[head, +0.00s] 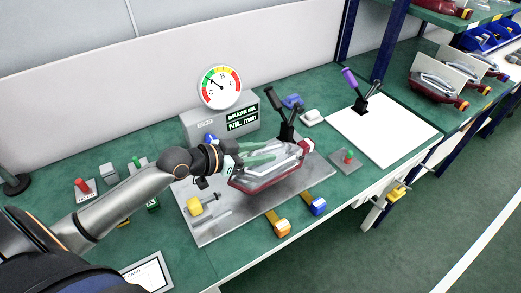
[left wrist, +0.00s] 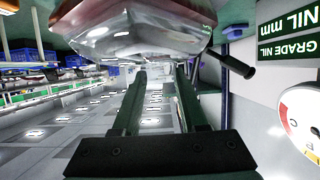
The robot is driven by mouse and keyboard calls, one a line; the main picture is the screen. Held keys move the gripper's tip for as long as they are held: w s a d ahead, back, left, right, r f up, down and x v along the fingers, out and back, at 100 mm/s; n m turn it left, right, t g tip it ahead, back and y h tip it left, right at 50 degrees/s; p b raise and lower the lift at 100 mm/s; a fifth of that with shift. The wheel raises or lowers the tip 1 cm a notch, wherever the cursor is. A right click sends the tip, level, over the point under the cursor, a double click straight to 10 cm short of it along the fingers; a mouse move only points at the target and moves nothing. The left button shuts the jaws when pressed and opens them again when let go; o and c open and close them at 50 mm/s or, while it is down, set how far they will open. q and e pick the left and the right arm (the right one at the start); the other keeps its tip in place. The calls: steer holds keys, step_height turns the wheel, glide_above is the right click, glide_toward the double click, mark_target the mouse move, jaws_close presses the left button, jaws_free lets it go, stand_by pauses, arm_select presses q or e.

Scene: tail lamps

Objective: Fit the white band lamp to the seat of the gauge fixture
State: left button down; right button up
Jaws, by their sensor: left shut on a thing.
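The lamp (head: 268,176), with a clear and whitish lens and a dark red rim, is over the metal plate (head: 207,229) of the gauge fixture. My left gripper (head: 262,154) is shut on the lamp from its left side. In the left wrist view the lamp (left wrist: 140,32) lies across the fingertips (left wrist: 160,75). The fixture's grey box (head: 220,122) carries a dial and a green display reading "GRADE NIL" and "NIL mm". The seat is hidden under the lamp, and I cannot tell whether the lamp touches it. My right gripper is not in view.
A black-handled clamp (head: 284,118) stands close behind the lamp. Yellow (head: 279,224) and blue (head: 317,205) blocks lie at the plate's front edge. A red-button box (head: 346,161) is to the right. A white board (head: 390,128) with a purple-handled clamp lies farther right. Other lamps (head: 437,88) sit on the right bench.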

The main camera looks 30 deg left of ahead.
arm_select(q)
steer(key=shift+f+b, duration=0.5)
steer(key=shift+f, duration=0.4)
steer(key=c, duration=0.7)
jaws_free()
steer(key=o, duration=0.3)
steer(key=shift+o, duration=0.2)
steer(key=p+v, duration=0.1)
steer(key=v, duration=1.1)
steer(key=shift+s, duration=0.2)
steer(key=shift+r, duration=0.15)
